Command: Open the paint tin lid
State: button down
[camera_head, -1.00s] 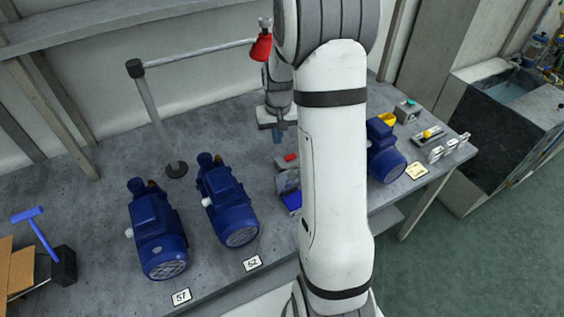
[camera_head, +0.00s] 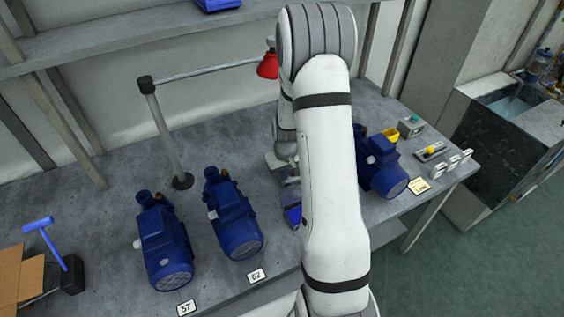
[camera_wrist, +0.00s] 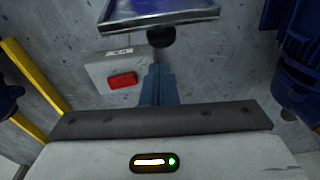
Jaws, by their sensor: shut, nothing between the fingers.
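I cannot make out a paint tin or its lid in either view. My gripper (camera_wrist: 160,72) is shut and empty, its blue fingers together in the wrist view. The fingertips are close to a dark round knob (camera_wrist: 161,37) at the edge of a blue-rimmed panel or tray (camera_wrist: 160,17); I cannot tell whether they touch. A grey box with a red button (camera_wrist: 122,80) lies just left of the fingers. In the head view my arm hides most of the gripper and the bench around it; part of the blue-rimmed thing (camera_head: 291,215) shows beside the arm.
Blue pumps (camera_head: 163,245) (camera_head: 232,215) stand left of my arm, another (camera_head: 381,168) right. A green-button box (camera_head: 411,127) is at the right.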

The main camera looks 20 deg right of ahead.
jog(key=shift+s+r, duration=0.15)
jog(key=shift+s, duration=0.35)
jog(key=shift+s+r, duration=0.15)
jog(key=shift+s, duration=0.35)
jog(key=shift+s, duration=0.1)
jog(key=shift+s+r+b, duration=0.45)
jog(key=shift+s+b, duration=0.35)
jog(key=shift+b, duration=0.15)
jog(key=shift+w, duration=0.1)
jog(key=w, duration=0.4)
jog(key=s+r+b, duration=0.2)
jog(key=s+r, duration=0.1)
jog(key=r, duration=0.6)
jog(key=shift+s+r, duration=0.2)
jog(key=shift+r, duration=0.05)
